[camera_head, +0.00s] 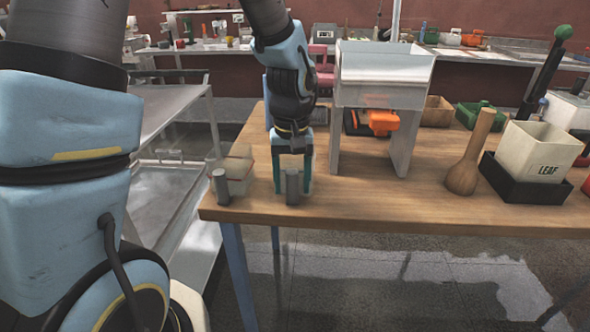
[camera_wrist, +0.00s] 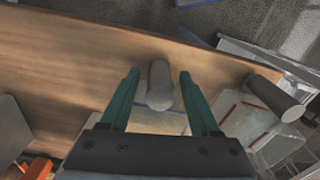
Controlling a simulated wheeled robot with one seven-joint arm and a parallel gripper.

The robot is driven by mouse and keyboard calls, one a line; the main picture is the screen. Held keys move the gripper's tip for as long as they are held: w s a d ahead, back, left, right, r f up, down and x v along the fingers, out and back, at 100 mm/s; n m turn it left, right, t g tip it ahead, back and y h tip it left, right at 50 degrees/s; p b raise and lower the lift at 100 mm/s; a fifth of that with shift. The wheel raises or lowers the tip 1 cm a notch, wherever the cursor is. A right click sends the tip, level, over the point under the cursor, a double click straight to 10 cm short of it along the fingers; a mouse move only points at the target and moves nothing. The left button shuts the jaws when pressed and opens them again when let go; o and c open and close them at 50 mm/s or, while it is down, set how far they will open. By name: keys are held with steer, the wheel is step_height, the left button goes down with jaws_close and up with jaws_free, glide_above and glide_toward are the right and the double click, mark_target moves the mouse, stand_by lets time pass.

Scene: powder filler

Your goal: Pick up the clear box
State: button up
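A clear box (camera_head: 238,172) with a thin reddish rim stands at the left front corner of the wooden table; it also shows in the wrist view (camera_wrist: 248,119), to the right. A grey cylinder (camera_head: 221,187) is at its front side. A second grey cylinder (camera_head: 292,186) is in front of my gripper (camera_head: 292,178). In the wrist view this cylinder (camera_wrist: 160,84) lies between the two teal fingers, with gaps on both sides. My gripper (camera_wrist: 157,86) is open. A see-through, box-like shape (camera_wrist: 158,122) shows behind that cylinder, partly hidden by my gripper.
A metal stand with a hopper (camera_head: 384,75) is right of my gripper, with an orange part (camera_head: 383,122) beneath it. A wooden pestle-like tool (camera_head: 470,160) and a white LEAF bin (camera_head: 538,150) stand farther right. A metal shelf cart (camera_head: 165,125) is left. The table's front middle is clear.

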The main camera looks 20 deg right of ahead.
jaws_close()
steer(key=shift+r, duration=0.15)
stand_by(0.5)
